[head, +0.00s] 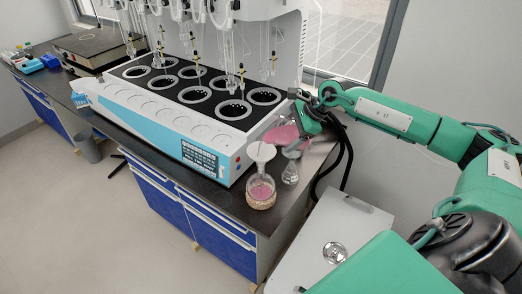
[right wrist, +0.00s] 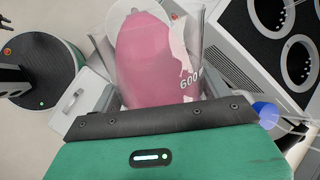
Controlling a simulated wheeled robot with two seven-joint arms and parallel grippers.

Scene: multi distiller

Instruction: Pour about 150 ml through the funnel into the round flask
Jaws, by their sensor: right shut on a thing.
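My right gripper (head: 305,122) is shut on a clear glass beaker (head: 281,134) of pink liquid. The beaker is tilted to the left, just above and right of the funnel. In the right wrist view the beaker (right wrist: 158,60) fills the top middle and shows a 600 mark. The pale funnel (head: 261,152) sits in the neck of the round flask (head: 261,194), upright near the bench's front edge. Pink liquid lies in the flask's lower part. I cannot make out a stream between beaker and funnel. My left gripper is not in view.
A clear conical flask (head: 291,171) stands just right of the round flask, under the beaker. The large white and blue distiller (head: 210,100) stands close on the left, with glassware hanging above its black wells. A white cabinet (head: 325,240) is in front, at lower right.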

